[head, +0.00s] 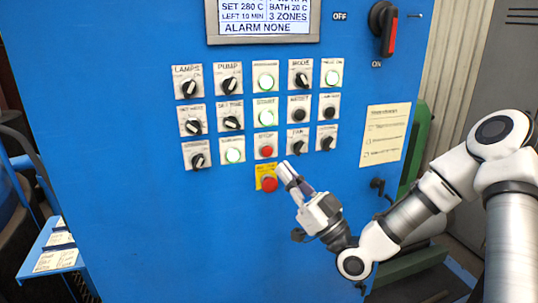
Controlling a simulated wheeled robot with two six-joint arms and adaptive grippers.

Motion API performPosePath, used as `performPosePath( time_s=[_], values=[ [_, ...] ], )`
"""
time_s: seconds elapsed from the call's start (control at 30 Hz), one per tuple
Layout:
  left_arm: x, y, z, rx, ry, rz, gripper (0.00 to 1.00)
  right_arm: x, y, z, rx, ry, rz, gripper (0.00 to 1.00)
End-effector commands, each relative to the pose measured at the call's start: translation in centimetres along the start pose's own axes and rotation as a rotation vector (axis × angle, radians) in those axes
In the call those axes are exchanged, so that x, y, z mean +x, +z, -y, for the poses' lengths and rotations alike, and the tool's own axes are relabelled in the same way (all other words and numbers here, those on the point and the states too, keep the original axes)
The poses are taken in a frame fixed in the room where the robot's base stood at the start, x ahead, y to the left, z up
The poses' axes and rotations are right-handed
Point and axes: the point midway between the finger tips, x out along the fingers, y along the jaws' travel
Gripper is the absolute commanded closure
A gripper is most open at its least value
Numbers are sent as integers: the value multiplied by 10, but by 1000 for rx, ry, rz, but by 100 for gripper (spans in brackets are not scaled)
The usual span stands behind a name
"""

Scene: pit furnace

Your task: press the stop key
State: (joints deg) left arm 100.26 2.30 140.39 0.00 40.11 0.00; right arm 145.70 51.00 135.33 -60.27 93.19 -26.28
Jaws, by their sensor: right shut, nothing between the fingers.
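My right gripper (286,171) is in front of the panel, just below and to the right of the stop key. Its fingers are shut with nothing between them, and the tips point up and left. In the picture the tips sit apart from the red button; the depth gap to the panel is hard to tell. My left gripper is out of the picture.
A red mushroom button (269,184) on a yellow plate sits directly below the stop key, close to my fingers. A display (262,20) reads "ALARM NONE". A red-handled switch (388,32) is upper right.

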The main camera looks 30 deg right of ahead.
Motion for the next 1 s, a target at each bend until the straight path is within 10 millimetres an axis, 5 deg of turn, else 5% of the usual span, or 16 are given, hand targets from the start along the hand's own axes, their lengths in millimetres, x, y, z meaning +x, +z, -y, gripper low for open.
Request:
performPosePath(
  time_s=[0.43,1.0],
  values=[
    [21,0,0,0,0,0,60,39,31,-29,-2,-2,-1,100],
    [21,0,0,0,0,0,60,43,31,-32,0,0,-1,100]
  ],
)
